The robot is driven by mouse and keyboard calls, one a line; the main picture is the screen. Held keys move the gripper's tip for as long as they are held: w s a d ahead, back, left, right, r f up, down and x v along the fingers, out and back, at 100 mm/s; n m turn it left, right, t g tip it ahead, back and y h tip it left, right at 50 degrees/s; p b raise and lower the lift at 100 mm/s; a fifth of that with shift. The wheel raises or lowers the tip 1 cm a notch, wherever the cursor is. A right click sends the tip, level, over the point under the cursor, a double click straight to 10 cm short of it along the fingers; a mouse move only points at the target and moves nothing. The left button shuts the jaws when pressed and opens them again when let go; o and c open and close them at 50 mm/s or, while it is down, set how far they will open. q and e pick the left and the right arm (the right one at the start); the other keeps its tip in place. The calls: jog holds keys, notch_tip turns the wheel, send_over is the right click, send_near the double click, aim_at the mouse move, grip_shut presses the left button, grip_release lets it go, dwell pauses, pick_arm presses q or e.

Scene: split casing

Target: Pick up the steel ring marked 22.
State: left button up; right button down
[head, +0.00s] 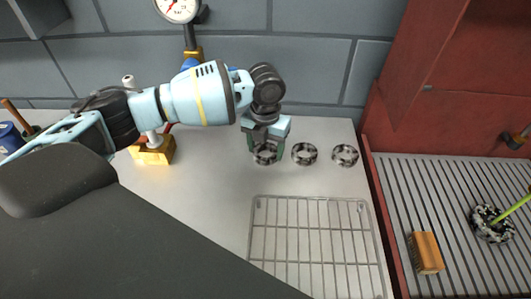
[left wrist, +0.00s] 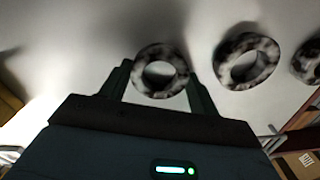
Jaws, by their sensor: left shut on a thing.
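Three dark-and-light mottled rings stand out in a row on the pale worktop in the head view. The leftmost ring (head: 265,162) is between the fingers of my left gripper (head: 266,147), which is shut on it. In the left wrist view the same ring (left wrist: 158,51) sits between the two dark green fingertips of the gripper (left wrist: 160,80). The middle ring (head: 304,162) and the right ring (head: 345,163) lie apart to its right. No number can be read on any ring, so I cannot tell which is 22. My right gripper is not in view.
A wire rack (head: 310,199) lies in front of the rings. To the right, a red casing (head: 372,190) has a ribbed floor with an orange block (head: 426,253) and another mottled ring (head: 480,223). A yellow-based fixture (head: 153,152) stands left. A gauge (head: 178,9) is behind.

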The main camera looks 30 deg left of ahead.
pick_arm(q)
jog(key=c, duration=0.4)
jog(key=shift+r, duration=0.1)
jog(key=shift+c, duration=0.2)
notch_tip(320, 180, up, 10)
